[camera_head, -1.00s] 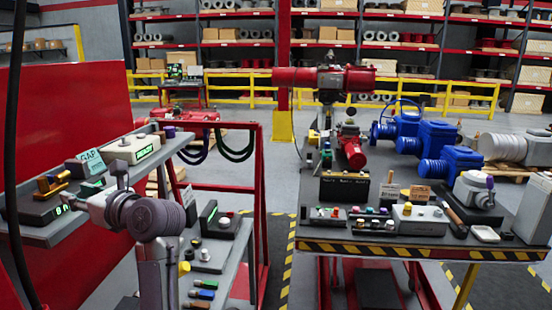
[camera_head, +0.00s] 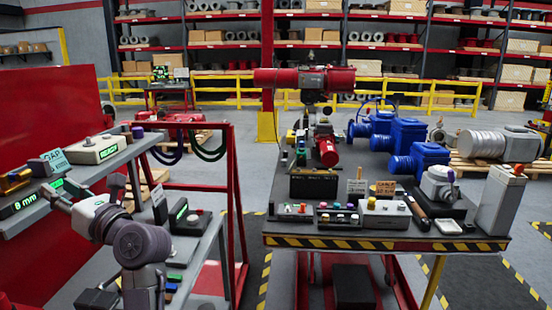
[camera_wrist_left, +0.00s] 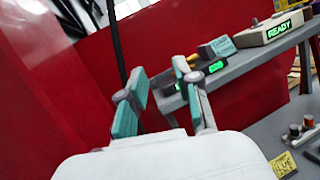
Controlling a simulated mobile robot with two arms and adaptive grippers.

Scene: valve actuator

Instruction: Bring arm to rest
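My left arm (camera_head: 140,245) rises from the bottom left of the head view, bent at the wrist. My left gripper (camera_head: 72,193) points left, beside the front edge of the left grey bench (camera_head: 150,140). In the left wrist view the left gripper (camera_wrist_left: 158,78) has its two teal-padded fingers apart, with nothing between them. The bench and a red panel (camera_wrist_left: 75,110) show behind the fingers. My right arm and gripper are not in view.
The bench holds a READY display box (camera_head: 98,149), a teal card (camera_head: 54,160) and a brass-coloured part (camera_head: 15,180). A hazard-striped cart (camera_head: 385,243) with a red valve actuator (camera_head: 310,80) and blue actuators (camera_head: 415,135) stands right. Floor shows between them.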

